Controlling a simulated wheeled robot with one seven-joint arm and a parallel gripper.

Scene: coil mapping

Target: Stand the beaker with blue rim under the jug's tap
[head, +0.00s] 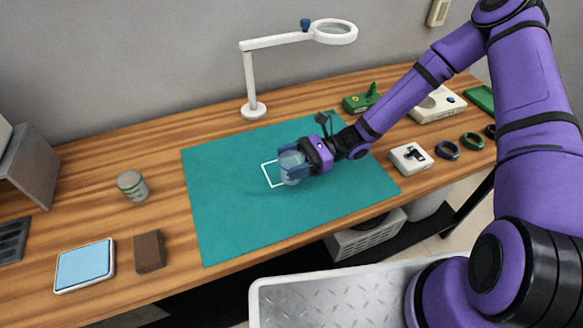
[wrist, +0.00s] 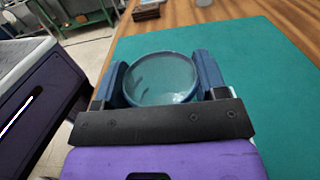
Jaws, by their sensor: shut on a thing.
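My gripper (head: 296,163) is shut on a clear round beaker (head: 290,174) over the green mat. In the wrist view the beaker (wrist: 160,82) sits between the two blue fingers, its open top facing the camera and its rim bluish. The beaker is at a white square outline (head: 267,175) on the mat and hides part of it; I cannot tell whether its base touches the mat. A second glass vessel (head: 132,186) with a greenish rim stands on the wood, left of the mat. I see no jug or tap in either view.
The green mat (head: 225,205) is otherwise clear. A white ring lamp (head: 254,108) stands behind it. A brown block (head: 149,251) and a blue pad (head: 85,264) lie at the left front. A white box (head: 411,158), dark rings (head: 447,150) and green device (head: 362,101) are on the right.

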